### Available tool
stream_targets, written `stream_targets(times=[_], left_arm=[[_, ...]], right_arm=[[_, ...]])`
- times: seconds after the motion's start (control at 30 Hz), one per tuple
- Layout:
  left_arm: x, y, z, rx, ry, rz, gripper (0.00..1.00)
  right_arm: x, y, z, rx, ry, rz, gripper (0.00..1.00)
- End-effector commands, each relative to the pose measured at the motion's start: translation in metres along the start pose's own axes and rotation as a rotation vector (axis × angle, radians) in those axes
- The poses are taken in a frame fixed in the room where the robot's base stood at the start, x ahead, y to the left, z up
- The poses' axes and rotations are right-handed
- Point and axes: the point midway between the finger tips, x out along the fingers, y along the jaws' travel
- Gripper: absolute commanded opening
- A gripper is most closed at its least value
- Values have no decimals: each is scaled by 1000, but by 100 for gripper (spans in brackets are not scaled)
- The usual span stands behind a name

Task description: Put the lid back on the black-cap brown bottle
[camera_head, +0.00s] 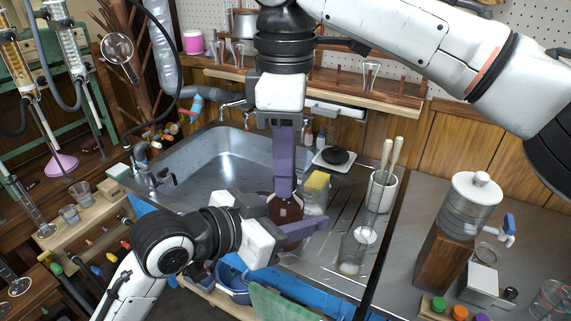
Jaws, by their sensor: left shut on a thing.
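The brown bottle (289,208) stands upright in front of the sink's drainboard, between my two grippers. My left gripper (280,222) is shut on the bottle's body from the left, with one purple finger across its front. My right gripper (284,192) points straight down over the bottle, its purple fingers at the bottle's top. The bottle's mouth is hidden behind these fingers. I cannot tell whether the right gripper holds the lid, or whether its fingers are open or shut. No lid is clearly visible at the bottle.
A yellow sponge (317,183) is close to the bottle's right. A white holder (383,190) with brushes and a glass vessel (353,258) stand farther right. The sink basin (215,170) is behind on the left. A dispenser (468,208) stands on the right counter.

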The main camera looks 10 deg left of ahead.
Motion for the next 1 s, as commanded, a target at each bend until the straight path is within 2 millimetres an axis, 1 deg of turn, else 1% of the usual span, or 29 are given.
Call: stream_targets(times=[0.3,0.33,0.43,0.77,0.87,0.97,1.0], left_arm=[[0,0,-1,1,3,0,0],[0,0,-1,1,3,0,0],[0,0,-1,1,3,0,0],[0,0,-1,1,3,0,0],[0,0,-1,1,3,0,0],[0,0,-1,1,3,0,0],[0,0,-1,1,3,0,0]], right_arm=[[0,0,0,8,0,0,0],[0,0,0,8,0,0,31],[0,0,0,8,0,0,48],[-3,0,0,7,1,1,48],[-12,0,-1,8,2,3,48],[-29,0,-1,9,3,3,48],[-38,0,-1,8,2,3,48]])
